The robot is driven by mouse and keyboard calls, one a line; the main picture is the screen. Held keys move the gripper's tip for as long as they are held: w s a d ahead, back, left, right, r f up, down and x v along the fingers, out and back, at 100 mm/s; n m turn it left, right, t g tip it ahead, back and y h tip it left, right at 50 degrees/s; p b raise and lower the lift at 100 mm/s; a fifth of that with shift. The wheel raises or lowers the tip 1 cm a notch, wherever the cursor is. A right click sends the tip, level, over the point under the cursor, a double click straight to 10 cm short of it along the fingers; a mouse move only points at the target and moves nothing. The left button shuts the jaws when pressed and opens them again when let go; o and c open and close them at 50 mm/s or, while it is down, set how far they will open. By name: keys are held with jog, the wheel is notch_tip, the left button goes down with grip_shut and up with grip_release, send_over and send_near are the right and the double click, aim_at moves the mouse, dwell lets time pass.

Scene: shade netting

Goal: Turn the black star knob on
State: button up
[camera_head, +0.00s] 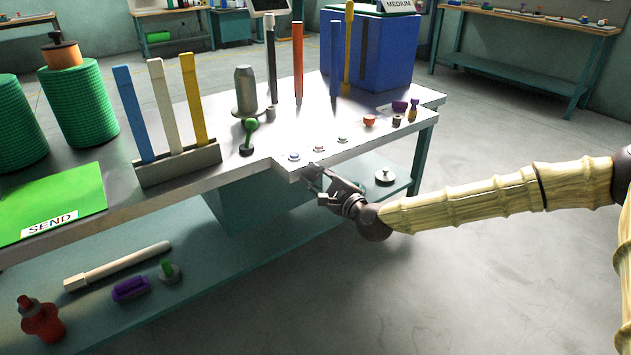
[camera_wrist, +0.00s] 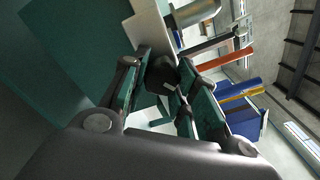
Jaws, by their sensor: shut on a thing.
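The black star knob (camera_wrist: 161,74) shows in the wrist view between the two fingers of my gripper (camera_wrist: 165,85), by the edge of the white tabletop. My gripper is shut on it. In the head view my gripper (camera_head: 315,178) is at the front edge of the white-topped workbench (camera_head: 265,150), and I cannot make out the knob there.
Several small buttons (camera_head: 343,139) lie on the bench top just above my gripper. A green-balled lever (camera_head: 249,136) stands to their left. A blue bin (camera_head: 368,50) is at the back. A lower shelf with a round-knobbed disc (camera_head: 385,177) is to the right. Open floor lies in front.

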jog(key=shift+f+m, duration=0.15)
jog(key=shift+m, duration=0.35)
jog(key=o, duration=1)
jog(key=v, duration=1.2)
jog(key=shift+s, duration=0.1)
